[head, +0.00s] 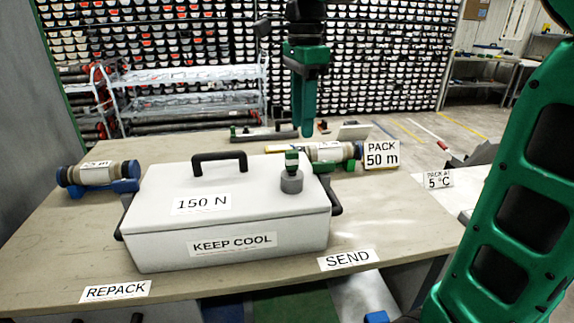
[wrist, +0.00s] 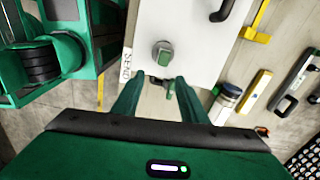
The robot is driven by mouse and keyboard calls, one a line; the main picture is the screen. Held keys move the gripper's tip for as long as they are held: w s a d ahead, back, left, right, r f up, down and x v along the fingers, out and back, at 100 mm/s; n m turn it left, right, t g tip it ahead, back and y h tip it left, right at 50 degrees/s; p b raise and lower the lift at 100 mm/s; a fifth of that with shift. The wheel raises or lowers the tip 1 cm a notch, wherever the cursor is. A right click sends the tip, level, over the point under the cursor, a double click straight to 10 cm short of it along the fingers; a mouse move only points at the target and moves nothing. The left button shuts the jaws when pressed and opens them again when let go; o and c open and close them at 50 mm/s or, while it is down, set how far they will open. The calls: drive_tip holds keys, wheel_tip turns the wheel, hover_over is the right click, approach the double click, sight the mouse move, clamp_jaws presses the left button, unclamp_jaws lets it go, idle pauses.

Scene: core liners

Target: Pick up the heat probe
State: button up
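What looks like the heat probe (head: 291,160) is a small piece with a green top, standing upright in a grey round base on the right end of the white cooler lid (head: 225,186). In the wrist view the probe (wrist: 164,55) shows from above, beyond my fingertips. My gripper (head: 308,132) hangs above and behind the probe in the head view, pointing down. In the wrist view my gripper (wrist: 157,84) has its two green fingers spread apart, with nothing held between them. The probe's lower part is hidden in the base.
The cooler has a black top handle (head: 219,156) and side handles. A core liner (head: 98,174) lies in a blue cradle at left; another (head: 330,151) lies behind the cooler by the PACK 50 m sign (head: 381,155). REPACK (head: 115,291) and SEND (head: 347,260) labels mark the front edge.

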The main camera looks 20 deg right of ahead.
sight(291, 150)
drive_tip(key=shift+w+a+r+m, duration=0.25)
drive_tip(key=shift+w+a+r, duration=0.1)
drive_tip(key=shift+a, duration=0.15)
drive_tip(key=shift+w+a+r+m, duration=0.25)
drive_tip(key=shift+a+r, duration=0.05)
drive_tip(key=shift+a, duration=0.15)
drive_tip(key=shift+a+f, duration=0.15)
drive_tip(key=shift+f, duration=0.1)
wheel_tip(291, 150, down, 10)
drive_tip(key=shift+s+f, duration=0.1)
drive_tip(key=shift+s, duration=0.05)
clamp_jaws()
